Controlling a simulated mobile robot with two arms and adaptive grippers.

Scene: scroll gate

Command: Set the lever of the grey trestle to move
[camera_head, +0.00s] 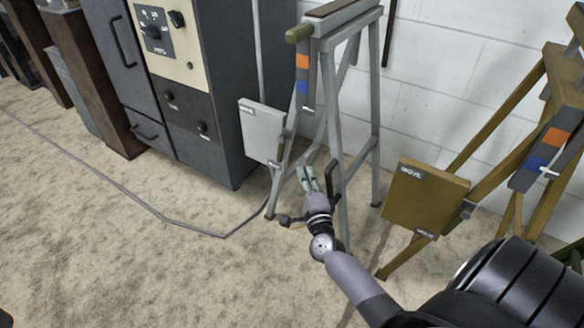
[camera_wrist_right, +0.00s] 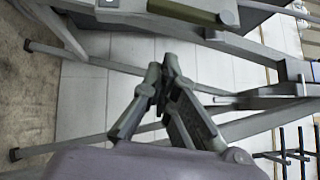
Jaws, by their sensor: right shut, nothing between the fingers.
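The grey trestle (camera_head: 366,110) stands in the middle of the head view against the white wall. A light grey plate (camera_head: 262,130) on its left side has small labels at its top and bottom, too small to read surely. A dark, narrow lever-like part (camera_head: 289,132) is at the plate's right edge; its setting is unclear. My right gripper (camera_head: 307,172) is shut and empty, in front of the trestle's legs, right of and below the plate. In the wrist view its fingers (camera_wrist_right: 168,88) meet before grey bars, with an olive grip (camera_wrist_right: 188,12) above. My left gripper is out of view.
A brown trestle (camera_head: 552,150) with a tan plate (camera_head: 425,197) labelled MOVE stands at the right. A dark cabinet (camera_head: 232,85) with a cream control panel (camera_head: 168,45) stands at the left. A thin cable (camera_head: 150,208) crosses the carpet; the front-left floor is otherwise open.

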